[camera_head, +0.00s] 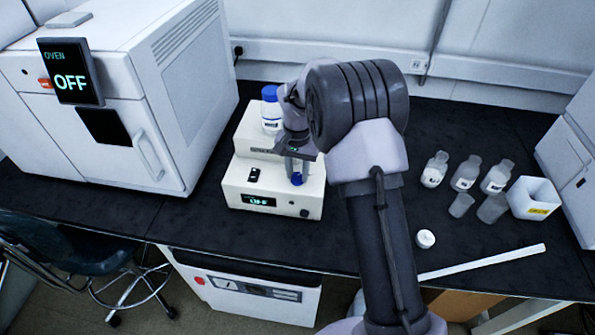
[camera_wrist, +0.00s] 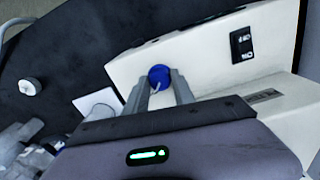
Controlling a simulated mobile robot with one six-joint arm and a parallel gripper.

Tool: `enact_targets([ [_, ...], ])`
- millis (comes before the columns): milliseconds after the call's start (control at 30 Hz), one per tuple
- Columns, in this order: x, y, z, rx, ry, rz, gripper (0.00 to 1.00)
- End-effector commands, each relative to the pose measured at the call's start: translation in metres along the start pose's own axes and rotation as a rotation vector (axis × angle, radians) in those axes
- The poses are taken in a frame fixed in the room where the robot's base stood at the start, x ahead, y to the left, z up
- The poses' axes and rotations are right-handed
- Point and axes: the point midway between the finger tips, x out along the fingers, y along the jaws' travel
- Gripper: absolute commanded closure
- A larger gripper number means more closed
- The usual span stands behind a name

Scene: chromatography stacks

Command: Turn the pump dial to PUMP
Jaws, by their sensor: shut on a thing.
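The white pump unit (camera_head: 238,190) stands on the black bench. Its small front display (camera_head: 259,201) shows green text that looks like OFF. The blue dial (camera_head: 297,180) is on its upper face at the right; it also shows in the wrist view (camera_wrist: 158,73), with a pale mark on it. My gripper (camera_head: 296,171) reaches down from above, its two fingers (camera_wrist: 159,88) on either side of the dial and shut on it. Part of the dial is hidden by the fingers, and I cannot read any labels around it.
A blue-capped bottle (camera_head: 270,112) stands on the unit's raised rear part. A black switch (camera_head: 254,175) is on its top left. The oven (camera_head: 165,80), showing OFF, stands to the left. Several small bottles (camera_head: 465,173) and a white box (camera_head: 533,198) stand to the right.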

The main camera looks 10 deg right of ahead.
Motion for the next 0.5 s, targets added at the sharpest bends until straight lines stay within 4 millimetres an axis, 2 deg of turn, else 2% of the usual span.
enact_targets([
  [500,0.0002,0.0,0.0001,0.082,0.0,0.0,1.0],
])
